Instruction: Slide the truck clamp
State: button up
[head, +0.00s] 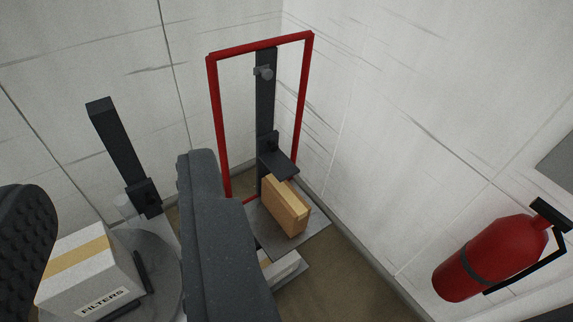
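The truck is a red-framed hand truck (218,130) standing in the room corner. A dark upright mast (265,105) runs up its middle. A dark bracket with a flat plate, apparently the truck clamp (278,163), sits low on the mast, just above a brown box (287,207). The box stands tilted in the picture on the truck's grey base plate (318,234); I cannot tell if the clamp touches it. My gripper (108,180) is open, its two dark fingers wide apart at the left, with nothing visibly held. The right finger hides part of the truck's base.
A white FILTERS box (88,268) with a yellow stripe sits on a round grey plate (165,270) at lower left, beside a dark post (118,140). A pale box (283,270) lies near the truck's base. A red fire extinguisher (490,258) is at the right wall.

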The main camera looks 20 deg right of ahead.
aim_at(267, 152)
jog(key=z, duration=0.2)
jog(key=i, duration=0.95)
jog(key=u, duration=0.05)
